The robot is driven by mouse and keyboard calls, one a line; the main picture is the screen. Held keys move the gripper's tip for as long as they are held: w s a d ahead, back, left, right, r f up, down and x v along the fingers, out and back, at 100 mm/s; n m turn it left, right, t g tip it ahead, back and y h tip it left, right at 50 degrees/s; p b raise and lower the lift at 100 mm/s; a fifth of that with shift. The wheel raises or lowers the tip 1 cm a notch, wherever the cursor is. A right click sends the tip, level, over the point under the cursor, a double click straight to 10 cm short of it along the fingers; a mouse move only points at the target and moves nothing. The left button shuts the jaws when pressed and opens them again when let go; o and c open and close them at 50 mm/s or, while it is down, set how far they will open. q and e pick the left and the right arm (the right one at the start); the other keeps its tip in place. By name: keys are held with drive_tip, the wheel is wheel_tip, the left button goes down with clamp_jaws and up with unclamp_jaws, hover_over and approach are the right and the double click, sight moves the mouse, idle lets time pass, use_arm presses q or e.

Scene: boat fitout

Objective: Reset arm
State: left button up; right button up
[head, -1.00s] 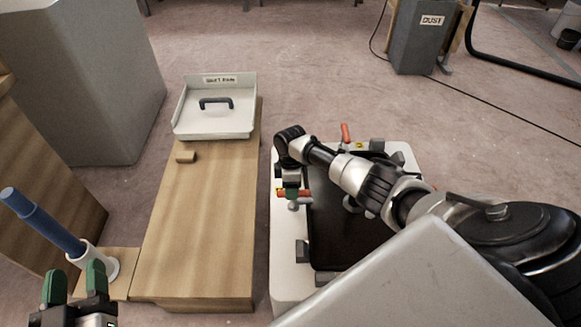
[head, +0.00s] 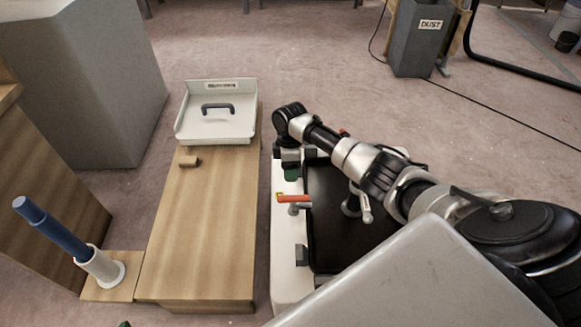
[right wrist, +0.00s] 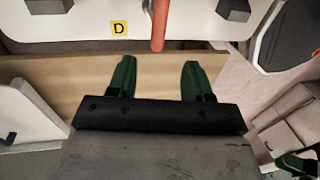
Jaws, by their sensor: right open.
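My right arm reaches in from the right of the head view, across the white frame (head: 287,262) with the black panel (head: 335,205). My right gripper (head: 291,172) points down at the frame's left edge, just beyond a clamp with an orange handle (head: 294,198). In the right wrist view its green fingers (right wrist: 156,78) are apart with nothing between them. An orange handle (right wrist: 159,25) stands just beyond the fingers there. Of my left gripper only a green tip (head: 124,324) shows at the bottom edge of the head view, so its jaws are hidden.
A wooden bench (head: 208,225) left of the frame bears a white tray (head: 215,130) with a dark handle and a small wooden block (head: 190,161). A blue rod (head: 50,228) stands in a white holder (head: 106,268). A grey dust bin (head: 418,45) stands far back.

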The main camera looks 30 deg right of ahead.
idle(0.4)
